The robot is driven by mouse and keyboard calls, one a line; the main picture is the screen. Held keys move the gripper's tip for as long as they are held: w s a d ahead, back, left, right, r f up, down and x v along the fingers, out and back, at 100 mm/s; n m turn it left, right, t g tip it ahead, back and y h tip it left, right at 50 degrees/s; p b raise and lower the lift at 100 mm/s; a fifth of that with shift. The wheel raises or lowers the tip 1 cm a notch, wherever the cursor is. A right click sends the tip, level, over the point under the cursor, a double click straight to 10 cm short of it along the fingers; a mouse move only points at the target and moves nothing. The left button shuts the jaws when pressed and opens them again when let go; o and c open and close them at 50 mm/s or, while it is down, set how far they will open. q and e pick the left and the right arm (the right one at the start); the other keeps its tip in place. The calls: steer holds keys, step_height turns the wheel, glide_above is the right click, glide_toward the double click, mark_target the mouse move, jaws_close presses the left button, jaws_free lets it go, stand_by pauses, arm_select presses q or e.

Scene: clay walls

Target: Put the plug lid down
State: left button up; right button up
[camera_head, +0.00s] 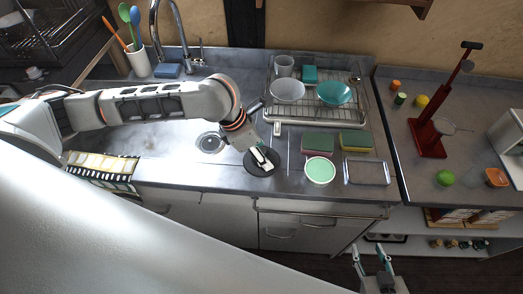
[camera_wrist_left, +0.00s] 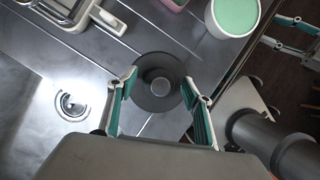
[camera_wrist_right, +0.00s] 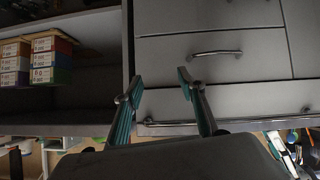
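The plug lid is a dark grey round disc (camera_head: 250,170) with a raised round centre. It appears to lie flat on the metal sink surface, right of the drain (camera_head: 210,142); it also shows in the left wrist view (camera_wrist_left: 155,100). My left gripper (camera_head: 262,160) is just above the lid in the head view and hides part of it. In the left wrist view its two fingers (camera_wrist_left: 160,78) are spread, one on each side of the lid's centre, with nothing clamped between them. My right gripper (camera_wrist_right: 159,80) is open and empty before the cabinet drawers.
A green-topped bowl (camera_head: 320,171), sponges (camera_head: 318,143) and a clear tray (camera_head: 367,172) stand right of the lid. A dish rack (camera_head: 315,115) with bowls is behind. A striped cloth (camera_head: 103,167) hangs at the left front edge. Bare metal surrounds the drain.

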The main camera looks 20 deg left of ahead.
arm_select(q)
steer(key=p+v, duration=0.1)
steer(key=v, duration=1.1)
steer(key=shift+r, duration=0.2)
stand_by(0.3)
